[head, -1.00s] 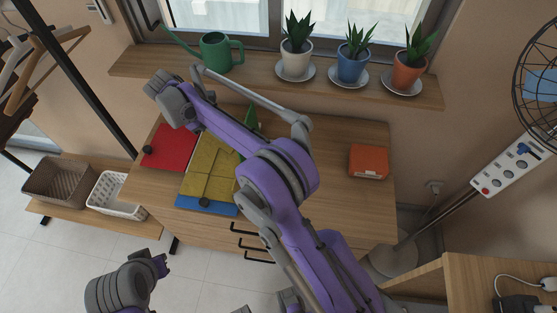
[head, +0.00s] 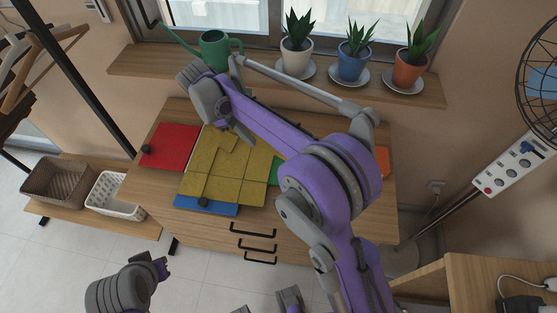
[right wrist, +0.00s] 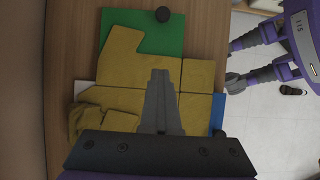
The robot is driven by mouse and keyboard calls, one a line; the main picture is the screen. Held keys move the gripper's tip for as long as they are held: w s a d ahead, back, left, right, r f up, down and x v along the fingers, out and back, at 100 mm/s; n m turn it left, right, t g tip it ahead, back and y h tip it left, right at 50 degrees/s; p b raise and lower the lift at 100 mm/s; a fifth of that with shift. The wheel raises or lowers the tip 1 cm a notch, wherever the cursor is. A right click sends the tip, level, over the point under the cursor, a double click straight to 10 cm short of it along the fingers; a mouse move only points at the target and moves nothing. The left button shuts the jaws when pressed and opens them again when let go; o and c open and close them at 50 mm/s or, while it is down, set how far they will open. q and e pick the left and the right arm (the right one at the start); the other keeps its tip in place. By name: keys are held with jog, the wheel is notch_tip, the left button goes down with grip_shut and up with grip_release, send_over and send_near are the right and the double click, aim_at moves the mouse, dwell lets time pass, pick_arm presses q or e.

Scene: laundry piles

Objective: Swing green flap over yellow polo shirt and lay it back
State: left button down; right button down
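The yellow polo shirt (head: 225,180) lies spread over the folding board on the dresser top, partly creased; it also shows in the right wrist view (right wrist: 125,98). The green flap (right wrist: 150,35) lies flat beside the shirt, its black knob at the outer edge. Part of the shirt's yellow cloth lies over it. In the head view my right arm hides most of the green flap (head: 276,171). My right gripper (right wrist: 160,75) is shut and empty above the shirt; it also shows in the head view (head: 243,132). My left gripper (head: 163,267) is open and empty, low in front of the dresser.
The red flap (head: 172,147) lies bare at left, the blue flap (head: 205,207) at the front. An orange box (head: 382,161) sits at right, partly behind my arm. A watering can (head: 214,50) and three potted plants stand on the sill behind.

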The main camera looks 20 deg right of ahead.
jog(key=shift+s+d, duration=0.3)
jog(key=shift+d, duration=0.1)
jog(key=d, duration=0.1)
jog(key=s+d, duration=0.1)
jog(key=s+d+f+y, duration=0.1)
jog(key=shift+d+t+b, duration=0.15)
jog(key=shift+t+b, duration=0.15)
jog(key=shift+b, duration=0.1)
